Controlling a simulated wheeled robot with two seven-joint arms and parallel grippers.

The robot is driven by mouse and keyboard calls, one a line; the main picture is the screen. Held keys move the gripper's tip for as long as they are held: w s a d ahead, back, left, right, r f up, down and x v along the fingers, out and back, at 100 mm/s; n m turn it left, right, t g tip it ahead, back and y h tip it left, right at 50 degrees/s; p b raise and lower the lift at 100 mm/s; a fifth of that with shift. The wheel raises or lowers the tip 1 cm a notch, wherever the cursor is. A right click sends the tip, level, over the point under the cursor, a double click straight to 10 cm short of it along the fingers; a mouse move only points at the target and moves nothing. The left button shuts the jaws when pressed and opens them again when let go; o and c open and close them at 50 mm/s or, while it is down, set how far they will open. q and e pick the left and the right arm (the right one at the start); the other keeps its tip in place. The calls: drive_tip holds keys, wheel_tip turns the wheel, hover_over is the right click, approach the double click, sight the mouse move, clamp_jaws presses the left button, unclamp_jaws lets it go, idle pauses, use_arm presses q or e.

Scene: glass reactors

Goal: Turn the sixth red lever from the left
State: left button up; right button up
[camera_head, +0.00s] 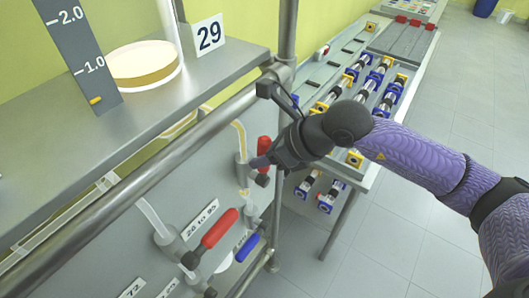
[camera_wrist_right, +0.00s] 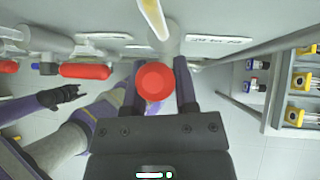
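A red lever (camera_head: 263,152) sits on the grey panel near its right end, partly hidden by my right gripper (camera_head: 272,158). In the right wrist view the round red end of this lever (camera_wrist_right: 155,82) faces the camera, between the two fingers of my right gripper (camera_wrist_right: 158,88). The fingers stand apart, one on each side; whether they touch it is unclear. Another red lever (camera_head: 220,228) lies nearer on the panel, and it also shows in the wrist view (camera_wrist_right: 85,71). My left gripper (camera_wrist_right: 66,95) shows dark and small at left in the wrist view; its fingers are unclear.
A blue lever (camera_head: 247,247) is below the nearer red one. A metal rail (camera_head: 150,165) runs above the panel, ending at an upright post (camera_head: 279,205). A bench (camera_head: 365,178) with blue and yellow fittings stands behind. The tiled floor (camera_head: 400,235) at right is clear.

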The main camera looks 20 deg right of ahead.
use_arm(q)
drive_tip(key=shift+a, duration=0.35)
use_arm(e)
drive_tip(key=o, duration=0.4)
drive_tip(key=shift+o, duration=0.2)
drive_tip(key=v, duration=1)
drive_tip(key=w+d+f+n+g+y+b, duration=0.2)
drive_tip(key=w+f+n+g+y+b, duration=0.2)
drive_tip(key=f+n+y+b, duration=0.5)
drive_tip(key=a, duration=0.3)
drive_tip(key=a+r+m+y, duration=0.1)
drive_tip(key=a, duration=0.2)
drive_tip(key=w+a+r+m+p, duration=0.1)
drive_tip(key=a, duration=0.2)
drive_tip(key=shift+r+y, duration=0.2)
drive_tip(key=shift+y, duration=0.2)
use_arm(q)
wheel_tip(320, 180, down, 8)
drive_tip(key=shift+s+d, duration=0.3)
drive_tip(key=shift+s, duration=0.05)
use_arm(e)
drive_tip(key=shift+a+f, duration=0.1)
drive_tip(key=shift+a, duration=0.15)
